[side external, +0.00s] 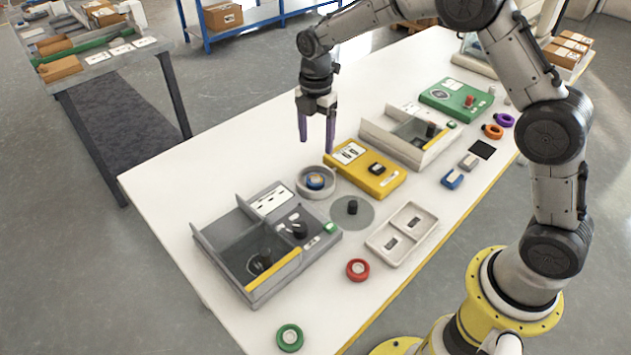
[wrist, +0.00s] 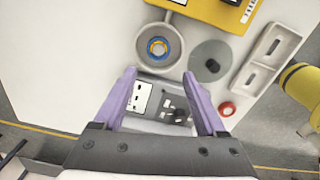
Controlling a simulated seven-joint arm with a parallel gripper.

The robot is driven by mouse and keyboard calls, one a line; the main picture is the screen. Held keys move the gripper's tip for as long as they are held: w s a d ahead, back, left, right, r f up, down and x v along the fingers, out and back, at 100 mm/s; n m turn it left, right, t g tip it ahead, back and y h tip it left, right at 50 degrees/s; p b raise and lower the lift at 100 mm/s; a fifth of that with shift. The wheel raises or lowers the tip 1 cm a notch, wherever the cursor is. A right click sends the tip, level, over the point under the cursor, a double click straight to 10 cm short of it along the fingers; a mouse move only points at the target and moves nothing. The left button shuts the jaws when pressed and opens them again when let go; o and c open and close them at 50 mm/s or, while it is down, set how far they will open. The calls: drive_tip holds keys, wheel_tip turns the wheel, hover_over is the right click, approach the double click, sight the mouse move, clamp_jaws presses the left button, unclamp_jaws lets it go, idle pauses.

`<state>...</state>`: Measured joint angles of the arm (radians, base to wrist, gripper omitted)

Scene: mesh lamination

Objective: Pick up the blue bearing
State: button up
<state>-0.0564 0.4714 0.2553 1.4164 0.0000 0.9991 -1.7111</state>
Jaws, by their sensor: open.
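In the wrist view the bearing (wrist: 158,47) sits in the middle of the dish (wrist: 139,51), beyond my fingertips. My gripper (side external: 316,145) has two purple fingers pointing down and apart, with nothing between them. It is well above the table, over the area of the dish. The wrist view also shows the open fingers (wrist: 159,74).
A grey divided box (side external: 225,262) stands left of the dish and a yellow block (side external: 349,176) close to its right. A grey disc with a black knob (side external: 352,207) and a pale two-pocket tray (side external: 377,242) lie nearby. Red (side external: 358,270) and green (side external: 290,337) rings lie nearer the front.

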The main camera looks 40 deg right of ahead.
sight(314, 180)
wheel_tip(314, 180, down, 12)
drive_tip(key=shift+w+a+f, duration=0.1)
drive_tip(key=shift+a, duration=0.05)
drive_tip(key=c, duration=1.1)
clamp_jaws()
drive_tip(key=shift+r, duration=0.2)
